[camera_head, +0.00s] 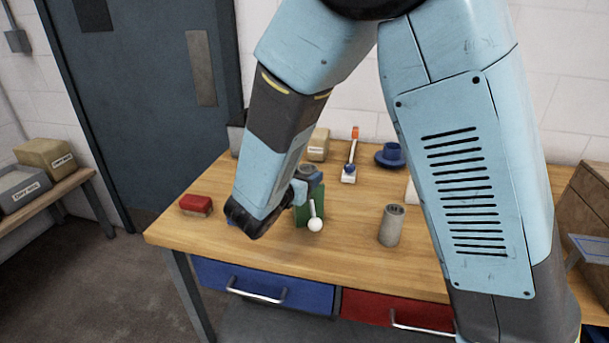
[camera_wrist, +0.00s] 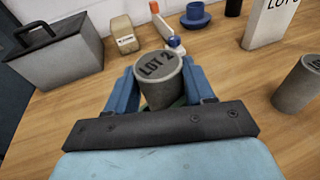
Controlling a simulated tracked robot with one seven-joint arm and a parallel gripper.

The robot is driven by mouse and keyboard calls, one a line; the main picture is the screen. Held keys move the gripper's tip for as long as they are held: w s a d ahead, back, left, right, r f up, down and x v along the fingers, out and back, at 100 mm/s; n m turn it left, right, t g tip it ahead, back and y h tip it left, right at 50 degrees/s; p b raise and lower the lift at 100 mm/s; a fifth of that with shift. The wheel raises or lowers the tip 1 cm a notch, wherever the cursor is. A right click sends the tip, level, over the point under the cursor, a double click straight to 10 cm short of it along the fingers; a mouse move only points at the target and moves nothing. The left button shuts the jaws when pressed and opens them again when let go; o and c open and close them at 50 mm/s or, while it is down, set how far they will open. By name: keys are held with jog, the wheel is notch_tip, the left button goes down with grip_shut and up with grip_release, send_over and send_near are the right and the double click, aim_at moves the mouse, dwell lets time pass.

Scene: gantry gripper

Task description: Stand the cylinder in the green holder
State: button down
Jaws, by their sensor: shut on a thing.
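A grey cylinder marked LOT 2 (camera_wrist: 160,80) is held between the blue fingers of my gripper (camera_wrist: 165,88). Its top also shows in the head view (camera_head: 306,171), and it looks about upright. The green holder (camera_head: 311,215) stands on the table directly below it, with a little green showing between my fingers in the wrist view. My gripper (camera_head: 306,186) is shut on the cylinder at the holder's top. The cylinder's lower end is hidden, so I cannot tell how far it is inside the holder.
A white-knobbed lever (camera_head: 315,224) is at the holder's front. Another grey cylinder (camera_head: 391,226) stands to the right. A red block (camera_head: 195,204) lies left. Behind are a tan box (camera_head: 318,144), an orange-tipped lever (camera_head: 352,155), a blue cup (camera_head: 391,152) and a grey toolbox (camera_wrist: 55,58).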

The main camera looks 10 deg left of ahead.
jog(key=shift+c, duration=2)
grip_release()
jog(key=shift+s+f, duration=0.1)
jog(key=shift+f, duration=0.05)
jog(key=shift+r, duration=0.5)
jog(key=v, duration=1.2)
jog(key=d+r+m+g+h, duration=0.1)
jog(key=d+r+m+g, duration=0.35)
jog(key=d, duration=0.75)
jog(key=d+r+m+g+h, duration=0.1)
jog(key=d+m+g, duration=0.5)
jog(key=d+m, duration=0.5)
jog(key=s+d+r+m+y, duration=0.3)
jog(key=s+d+m+y, duration=0.1)
jog(key=m, duration=0.4)
jog(key=s+d+r+m+t+y, duration=0.1)
jog(key=s+d+r+m+y, duration=0.3)
jog(key=s+d+m, duration=0.2)
jog(key=shift+d+m, duration=0.75)
jog(key=shift+m, duration=0.2)
